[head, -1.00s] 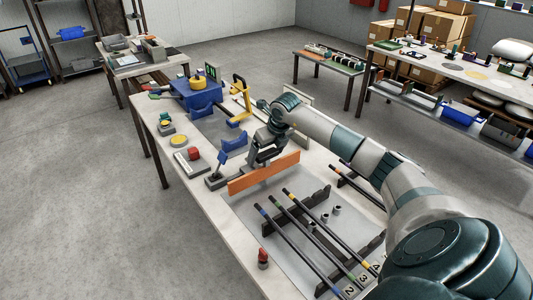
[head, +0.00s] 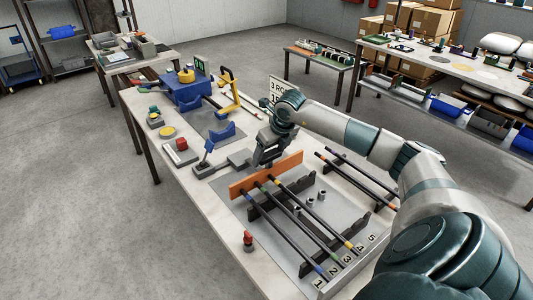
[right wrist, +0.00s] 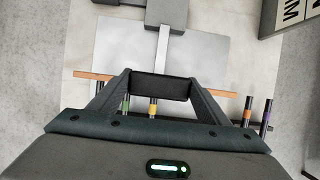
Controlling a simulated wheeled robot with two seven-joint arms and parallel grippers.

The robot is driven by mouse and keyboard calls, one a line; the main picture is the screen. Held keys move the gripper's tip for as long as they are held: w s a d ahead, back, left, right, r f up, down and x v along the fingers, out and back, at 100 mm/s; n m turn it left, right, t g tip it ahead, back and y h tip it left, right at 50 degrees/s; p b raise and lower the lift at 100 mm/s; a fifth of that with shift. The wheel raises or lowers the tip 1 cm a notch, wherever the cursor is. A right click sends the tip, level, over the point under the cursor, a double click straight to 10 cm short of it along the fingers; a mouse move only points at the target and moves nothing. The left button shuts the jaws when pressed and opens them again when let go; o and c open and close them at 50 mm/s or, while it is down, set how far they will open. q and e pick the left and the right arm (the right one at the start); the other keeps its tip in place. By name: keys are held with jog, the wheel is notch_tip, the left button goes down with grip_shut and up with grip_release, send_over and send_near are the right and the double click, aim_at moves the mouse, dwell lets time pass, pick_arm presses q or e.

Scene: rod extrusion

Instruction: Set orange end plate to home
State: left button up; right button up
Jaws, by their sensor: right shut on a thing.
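A grey slide bar (head: 237,163) runs from a grey block (head: 207,169) toward the plate. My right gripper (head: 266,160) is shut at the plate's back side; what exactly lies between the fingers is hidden. In the right wrist view the gripper (right wrist: 160,90) is closed at the end of the bar, with the orange plate (right wrist: 93,76) showing on both sides. My left gripper is not in view.
A red knob (head: 248,241) stands near the front edge. A blue cradle (head: 220,137) and blue box (head: 187,93) lie behind.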

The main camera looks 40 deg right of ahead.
jog(key=shift+w, duration=0.15)
jog(key=o, duration=1.5)
jog(key=shift+r, duration=0.15)
jog(key=shift+s+r+b, duration=0.3)
jog(key=shift+r, duration=0.3)
jog(key=shift+b+v, duration=0.4)
jog(key=shift+v, duration=0.8)
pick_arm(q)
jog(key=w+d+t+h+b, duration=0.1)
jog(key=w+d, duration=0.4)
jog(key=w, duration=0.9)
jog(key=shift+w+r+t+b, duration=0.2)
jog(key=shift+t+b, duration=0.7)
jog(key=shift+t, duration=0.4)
pick_arm(e)
jog(key=shift+v, duration=6.8)
